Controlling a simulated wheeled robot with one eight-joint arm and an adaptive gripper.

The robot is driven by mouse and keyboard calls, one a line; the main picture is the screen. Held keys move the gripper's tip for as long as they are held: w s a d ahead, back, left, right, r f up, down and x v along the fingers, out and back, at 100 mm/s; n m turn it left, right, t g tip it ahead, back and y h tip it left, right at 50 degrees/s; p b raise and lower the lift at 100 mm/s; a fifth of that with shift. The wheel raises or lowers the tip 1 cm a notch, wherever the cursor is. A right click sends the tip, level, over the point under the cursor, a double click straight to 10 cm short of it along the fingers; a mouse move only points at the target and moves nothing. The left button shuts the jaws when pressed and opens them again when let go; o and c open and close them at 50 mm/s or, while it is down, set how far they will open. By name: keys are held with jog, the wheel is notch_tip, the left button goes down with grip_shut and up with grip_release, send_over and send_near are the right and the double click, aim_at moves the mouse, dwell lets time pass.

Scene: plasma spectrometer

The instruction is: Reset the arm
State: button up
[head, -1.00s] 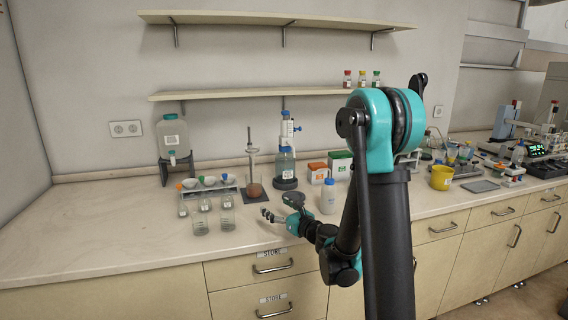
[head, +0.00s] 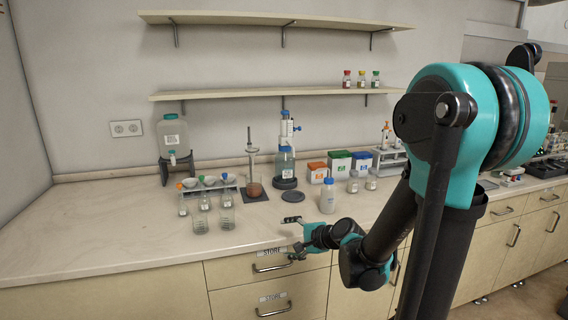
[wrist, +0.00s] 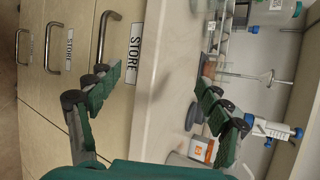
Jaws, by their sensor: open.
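My gripper (head: 291,236) is open and empty in the head view, at the bench's front edge above the upper drawer labelled STORE. One finger reaches over the benchtop and the other hangs in front of the drawer face. In the wrist view, my gripper (wrist: 165,95) shows its two green fingers spread wide with nothing between them. The counter edge lies between them in that picture. My arm rises at the right of the head view and hides part of the bench's right side.
A white bottle with a blue cap (head: 328,196) stands just behind my gripper. Glass beakers (head: 200,222) and a vial rack (head: 211,182) stand to the left. A bottle-top dispenser (head: 286,160) stands behind. The drawer handle (head: 272,267) juts out below. The benchtop's left part is bare.

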jog(key=s+d+f+n+g+h, duration=0.2)
jog(key=s+d+f+n+h, duration=0.2)
jog(key=s+d+n, duration=0.2)
jog(key=s+d+f+n+g+h, duration=0.2)
jog(key=s+d+f+n+h, duration=0.2)
jog(key=s+d, duration=0.6)
jog(key=shift+s+d+f+n, duration=0.25)
jog(key=shift+d+n, duration=0.1)
jog(key=shift+n, duration=0.75)
